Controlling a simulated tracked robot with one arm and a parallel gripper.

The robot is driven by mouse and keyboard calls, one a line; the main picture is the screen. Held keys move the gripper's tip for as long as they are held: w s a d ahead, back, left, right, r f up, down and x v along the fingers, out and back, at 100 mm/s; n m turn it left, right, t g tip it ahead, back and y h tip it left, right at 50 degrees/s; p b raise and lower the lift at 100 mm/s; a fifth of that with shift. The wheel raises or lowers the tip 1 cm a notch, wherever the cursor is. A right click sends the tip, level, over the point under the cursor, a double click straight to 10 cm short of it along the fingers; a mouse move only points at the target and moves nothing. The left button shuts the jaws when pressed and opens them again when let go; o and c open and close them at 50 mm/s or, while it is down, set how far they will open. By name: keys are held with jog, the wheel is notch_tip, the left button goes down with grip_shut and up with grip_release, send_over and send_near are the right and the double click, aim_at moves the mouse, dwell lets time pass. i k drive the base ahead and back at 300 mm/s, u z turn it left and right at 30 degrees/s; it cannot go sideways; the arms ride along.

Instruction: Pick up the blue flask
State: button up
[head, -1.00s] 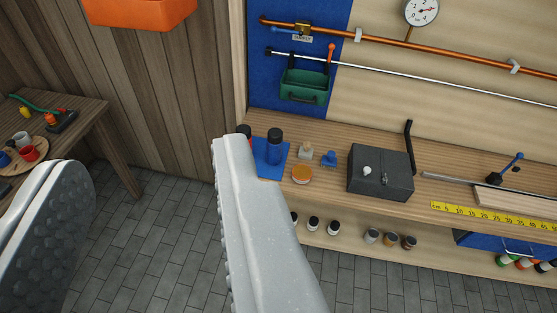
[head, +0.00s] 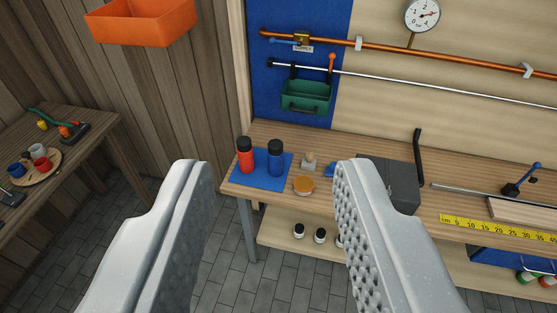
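The blue flask (head: 276,160) stands upright with a black cap on a blue mat (head: 258,183) at the left end of the workbench. A red flask (head: 245,157) with a black cap stands on the same mat just left of it. My gripper (head: 268,168) is open and empty, its two grey fingers wide apart in the foreground. In the picture, both flasks show in the gap between the fingers, beyond them and apart from them.
An orange-lidded jar (head: 303,185) and a small stamp-like object (head: 309,162) stand right of the mat. A dark grey box (head: 395,182) is partly behind my right finger. A green bin (head: 305,98) hangs above. A side table (head: 85,135) stands at left.

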aim_at(275, 147)
jog(key=z, duration=0.05)
jog(key=i, duration=1)
jog(key=u, duration=0.05)
